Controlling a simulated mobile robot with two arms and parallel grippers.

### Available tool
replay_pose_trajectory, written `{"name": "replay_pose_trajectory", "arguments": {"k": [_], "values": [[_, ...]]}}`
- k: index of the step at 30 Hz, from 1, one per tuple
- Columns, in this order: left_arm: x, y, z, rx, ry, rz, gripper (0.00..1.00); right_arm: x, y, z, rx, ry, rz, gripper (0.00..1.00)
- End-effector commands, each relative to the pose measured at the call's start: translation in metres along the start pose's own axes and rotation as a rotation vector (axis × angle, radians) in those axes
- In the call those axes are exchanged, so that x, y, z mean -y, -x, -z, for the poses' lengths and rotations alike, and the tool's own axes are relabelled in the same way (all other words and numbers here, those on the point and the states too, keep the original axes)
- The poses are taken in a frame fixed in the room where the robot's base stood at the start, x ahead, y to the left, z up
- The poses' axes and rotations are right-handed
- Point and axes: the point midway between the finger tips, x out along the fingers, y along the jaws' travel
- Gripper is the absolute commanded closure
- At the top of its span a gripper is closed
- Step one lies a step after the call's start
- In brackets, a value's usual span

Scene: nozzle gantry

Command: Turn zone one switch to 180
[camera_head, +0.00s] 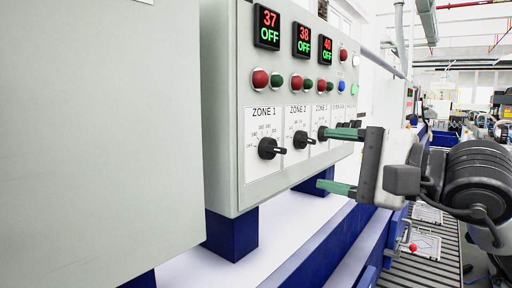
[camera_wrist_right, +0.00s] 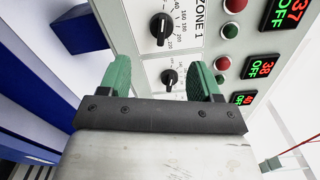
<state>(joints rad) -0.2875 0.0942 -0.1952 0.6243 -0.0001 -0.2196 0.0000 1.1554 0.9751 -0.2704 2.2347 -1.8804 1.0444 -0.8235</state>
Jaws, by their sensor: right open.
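The zone 1 switch (camera_head: 269,148) is a black rotary knob on the grey control panel (camera_head: 230,120), under the ZONE 1 label. In the right wrist view a knob beside the ZONE 1 label (camera_wrist_right: 160,28) shows near the top, with dial numbers around it. I cannot read its exact setting. My right gripper (camera_head: 338,160) is open, with green fingers one above the other, in front of the panel and right of the zone 1 switch. Its fingers also show in the right wrist view (camera_wrist_right: 160,78), with nothing held between them. My left gripper is not in view.
The zone 2 switch (camera_head: 301,140) sits just right of zone 1; the upper finger overlaps the zone 3 area in the picture. The zone 1 display (camera_head: 267,26) reads 37 and OFF. A grey cabinet (camera_head: 95,140) fills the left. A roller conveyor (camera_head: 420,262) lies lower right.

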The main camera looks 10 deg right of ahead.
Motion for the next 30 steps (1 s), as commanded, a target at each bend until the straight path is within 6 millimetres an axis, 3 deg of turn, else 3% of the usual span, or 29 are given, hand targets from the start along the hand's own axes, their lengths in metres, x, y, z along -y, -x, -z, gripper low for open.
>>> {"name": "replay_pose_trajectory", "arguments": {"k": [4, 11, 16, 22, 30], "values": [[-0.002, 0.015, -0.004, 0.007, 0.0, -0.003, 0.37, 0.004, -0.019, -0.002, 0.004, -0.003, -0.002, 0.36], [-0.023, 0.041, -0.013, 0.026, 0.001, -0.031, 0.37, 0.005, -0.064, -0.003, 0.005, -0.005, -0.002, 0.36], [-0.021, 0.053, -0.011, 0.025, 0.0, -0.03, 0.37, 0.004, -0.09, -0.002, 0.004, -0.005, -0.001, 0.36], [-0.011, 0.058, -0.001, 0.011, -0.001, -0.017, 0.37, 0.001, -0.104, -0.001, 0.003, -0.002, 0.0, 0.36], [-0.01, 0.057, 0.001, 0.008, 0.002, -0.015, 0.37, 0.0, -0.105, -0.001, 0.002, -0.001, 0.0, 0.36]]}}
